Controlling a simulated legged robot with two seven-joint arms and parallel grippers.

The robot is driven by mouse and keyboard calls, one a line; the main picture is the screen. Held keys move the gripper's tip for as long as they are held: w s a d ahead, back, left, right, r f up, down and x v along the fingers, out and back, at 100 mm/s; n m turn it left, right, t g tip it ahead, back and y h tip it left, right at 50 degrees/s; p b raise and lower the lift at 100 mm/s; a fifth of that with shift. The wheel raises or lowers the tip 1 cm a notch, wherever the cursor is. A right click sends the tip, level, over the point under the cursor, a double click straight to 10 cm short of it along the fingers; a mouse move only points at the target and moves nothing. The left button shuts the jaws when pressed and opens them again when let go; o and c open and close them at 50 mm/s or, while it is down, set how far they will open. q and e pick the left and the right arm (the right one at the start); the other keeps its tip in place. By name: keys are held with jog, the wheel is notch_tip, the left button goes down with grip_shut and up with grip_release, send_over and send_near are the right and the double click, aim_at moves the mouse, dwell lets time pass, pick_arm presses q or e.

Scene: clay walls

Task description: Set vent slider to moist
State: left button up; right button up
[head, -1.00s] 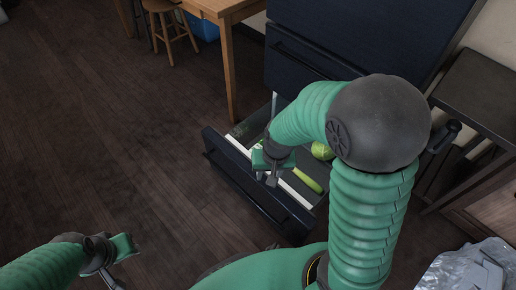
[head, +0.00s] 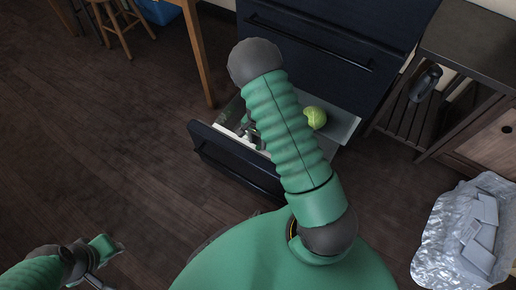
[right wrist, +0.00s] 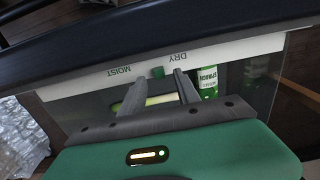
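The vent slider is a small green knob (right wrist: 158,72) on a white strip (right wrist: 235,50) inside the open fridge drawer (head: 235,158). In the right wrist view the strip appears upside down, with MOIST (right wrist: 118,72) left of the knob and DRY (right wrist: 178,57) to its right. The knob sits between the two words. My right gripper (right wrist: 160,80) is open, its fingertips on either side of the knob; contact cannot be told. In the head view my right arm hides most of that gripper and the strip. My left gripper (head: 96,268) is low at the left, far from the drawer.
A green round vegetable (head: 315,117) and a green bottle (right wrist: 208,82) lie in the drawer. The dark fridge (head: 330,35) rises behind. A slatted rack (head: 425,110) and crumpled foil (head: 465,230) stand at right. Wooden table legs (head: 198,60) are at left; the left floor is clear.

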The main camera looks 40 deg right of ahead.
notch_tip(320, 180, down, 3)
jog(key=shift+r+b, duration=0.1)
jog(key=shift+b, duration=0.3)
jog(key=shift+c, duration=0.5)
grip_shut()
dwell(0.6)
